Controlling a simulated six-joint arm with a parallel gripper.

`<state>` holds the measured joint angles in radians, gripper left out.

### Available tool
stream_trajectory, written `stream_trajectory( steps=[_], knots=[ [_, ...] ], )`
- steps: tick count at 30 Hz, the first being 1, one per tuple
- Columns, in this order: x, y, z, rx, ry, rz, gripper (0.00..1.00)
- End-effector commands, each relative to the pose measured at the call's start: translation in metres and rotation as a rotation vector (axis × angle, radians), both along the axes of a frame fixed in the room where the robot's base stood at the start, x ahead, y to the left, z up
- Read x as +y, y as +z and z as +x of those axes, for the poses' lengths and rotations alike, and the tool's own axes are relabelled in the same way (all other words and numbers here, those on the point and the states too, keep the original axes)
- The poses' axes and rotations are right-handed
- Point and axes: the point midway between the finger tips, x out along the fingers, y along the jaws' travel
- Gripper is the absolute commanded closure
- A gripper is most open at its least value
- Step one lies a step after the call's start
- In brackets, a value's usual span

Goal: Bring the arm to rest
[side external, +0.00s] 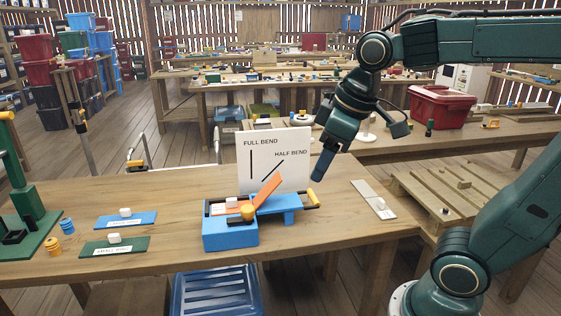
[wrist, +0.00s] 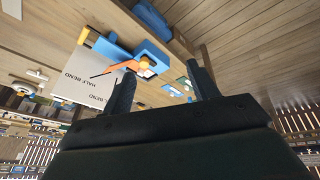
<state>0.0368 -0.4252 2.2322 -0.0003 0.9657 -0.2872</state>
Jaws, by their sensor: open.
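My gripper (side external: 322,166) hangs in the air above the right part of the wooden table, to the right of the white bend sign. In the wrist view my gripper (wrist: 164,92) shows its two fingers apart with nothing between them. A blue fixture (side external: 231,234) with a tilted orange flap (side external: 268,190) and a yellow knob (side external: 248,212) stands on the table, below and left of my gripper. The fixture also shows past the fingers in the wrist view (wrist: 152,50). My gripper touches nothing that I can see.
The white sign (side external: 274,150) reading FULL BEND and HALF BEND stands behind the fixture. Blue (side external: 126,220) and green (side external: 115,246) plates with white pieces lie at the left. A pale strip (side external: 374,199) lies at the right. A red bin (side external: 442,106) stands on the bench behind.

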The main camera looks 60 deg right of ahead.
Motion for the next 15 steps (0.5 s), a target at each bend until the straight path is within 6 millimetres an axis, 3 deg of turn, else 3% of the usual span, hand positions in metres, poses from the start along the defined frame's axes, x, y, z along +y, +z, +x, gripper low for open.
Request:
stream_trajectory(
  steps=[9,15],
  knots=[
    [0.008,-0.018,-0.059,-0.090,-0.157,0.078,0.41],
    [0.009,-0.028,-0.076,-0.119,-0.213,0.111,0.41]
  ],
)
